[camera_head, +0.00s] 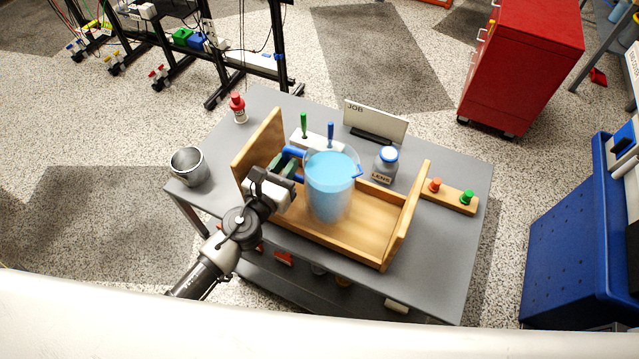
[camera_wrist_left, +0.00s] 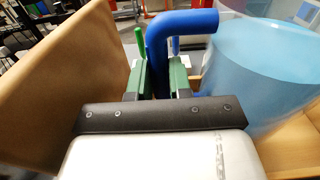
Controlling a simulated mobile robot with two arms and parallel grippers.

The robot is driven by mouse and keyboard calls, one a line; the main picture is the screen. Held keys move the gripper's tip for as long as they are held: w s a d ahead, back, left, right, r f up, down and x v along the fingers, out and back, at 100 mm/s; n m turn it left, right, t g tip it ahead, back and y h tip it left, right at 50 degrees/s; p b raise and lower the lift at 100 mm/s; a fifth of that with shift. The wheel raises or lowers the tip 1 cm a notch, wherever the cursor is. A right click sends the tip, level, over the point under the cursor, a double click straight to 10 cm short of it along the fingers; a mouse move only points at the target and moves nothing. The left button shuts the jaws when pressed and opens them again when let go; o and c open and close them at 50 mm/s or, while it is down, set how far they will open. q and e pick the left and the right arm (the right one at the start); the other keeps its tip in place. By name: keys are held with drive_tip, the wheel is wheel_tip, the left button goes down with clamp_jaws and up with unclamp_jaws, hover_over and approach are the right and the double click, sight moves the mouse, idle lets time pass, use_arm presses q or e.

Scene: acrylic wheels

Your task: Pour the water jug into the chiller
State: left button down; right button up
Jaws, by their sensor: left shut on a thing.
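The water jug (camera_head: 330,190) is a clear cylinder with light blue water, a blue spout and a blue handle. It is upright inside a wooden tray (camera_head: 375,222); I cannot tell whether its base touches the tray floor. My left gripper (camera_head: 287,168) is at the jug's left side, shut on the blue handle. In the left wrist view its green fingers (camera_wrist_left: 160,75) are on either side of the handle (camera_wrist_left: 157,55), and the jug (camera_wrist_left: 262,70) is at the right. No thing is plainly marked as the chiller. My right gripper is not in view.
An open grey metal pot (camera_head: 188,167) stands at the grey table's left edge. A red-capped bottle (camera_head: 237,108), a JOB sign (camera_head: 375,121), a LENS jar (camera_head: 386,163) and a peg board (camera_head: 450,195) surround the tray. A blue bin (camera_head: 575,255) and red cabinet (camera_head: 520,65) stand right.

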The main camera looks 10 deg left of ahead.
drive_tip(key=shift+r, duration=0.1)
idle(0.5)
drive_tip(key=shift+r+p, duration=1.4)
drive_tip(key=shift+p, duration=0.15)
